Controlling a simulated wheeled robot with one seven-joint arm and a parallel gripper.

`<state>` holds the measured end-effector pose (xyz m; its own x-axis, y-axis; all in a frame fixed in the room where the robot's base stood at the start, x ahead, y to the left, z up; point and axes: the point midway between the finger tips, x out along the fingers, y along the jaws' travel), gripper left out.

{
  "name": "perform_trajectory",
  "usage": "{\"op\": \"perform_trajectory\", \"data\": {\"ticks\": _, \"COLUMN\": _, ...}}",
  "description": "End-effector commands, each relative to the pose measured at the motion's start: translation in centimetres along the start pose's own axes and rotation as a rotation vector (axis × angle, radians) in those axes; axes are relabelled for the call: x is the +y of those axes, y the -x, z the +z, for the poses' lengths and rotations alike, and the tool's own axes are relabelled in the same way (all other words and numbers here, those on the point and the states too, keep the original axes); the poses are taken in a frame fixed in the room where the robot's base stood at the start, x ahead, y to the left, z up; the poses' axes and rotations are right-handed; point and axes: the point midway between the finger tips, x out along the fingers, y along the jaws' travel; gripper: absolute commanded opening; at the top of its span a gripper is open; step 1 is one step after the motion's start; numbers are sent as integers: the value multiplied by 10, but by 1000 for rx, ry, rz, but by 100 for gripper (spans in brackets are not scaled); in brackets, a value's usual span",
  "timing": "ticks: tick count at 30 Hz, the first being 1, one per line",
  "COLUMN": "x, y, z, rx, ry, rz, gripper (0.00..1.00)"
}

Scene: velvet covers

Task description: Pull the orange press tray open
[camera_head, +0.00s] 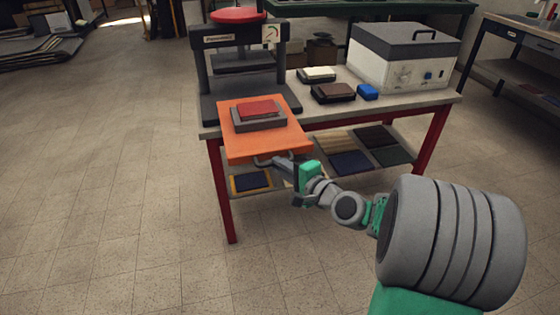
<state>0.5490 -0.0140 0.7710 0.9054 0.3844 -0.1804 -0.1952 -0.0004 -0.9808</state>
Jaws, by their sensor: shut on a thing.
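The orange press tray (238,144) sticks out from the dark press (238,70) past the table's front edge. A grey block with a red top (259,108) rests on it. A grey handle (262,162) shows at the tray's front edge. My gripper (283,162) reaches in from the right, low in front of the tray, and is shut on the handle. Its fingertips are small in view, so the exact contact is hard to see. The tray looks level and partly out of the press.
The table (424,97) has red legs and a lower shelf with several coloured sheets. A white box (404,57) with a dark lid stands at the right. The floor at left and in front is clear.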

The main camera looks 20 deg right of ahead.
Motion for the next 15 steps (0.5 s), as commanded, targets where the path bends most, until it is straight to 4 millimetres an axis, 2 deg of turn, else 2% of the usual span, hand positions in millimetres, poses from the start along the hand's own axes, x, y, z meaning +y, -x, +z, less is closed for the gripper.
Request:
{"op": "perform_trajectory", "data": {"ticks": 13, "x": 1, "y": 2, "z": 0, "rx": 3, "ry": 1, "rz": 0, "gripper": 0}}
{"op": "perform_trajectory", "data": {"ticks": 14, "x": 1, "y": 2, "z": 0, "rx": 3, "ry": 1, "rz": 0, "gripper": 13}}
{"op": "perform_trajectory", "data": {"ticks": 15, "x": 1, "y": 2, "z": 0, "rx": 3, "ry": 1, "rz": 0, "gripper": 17}}
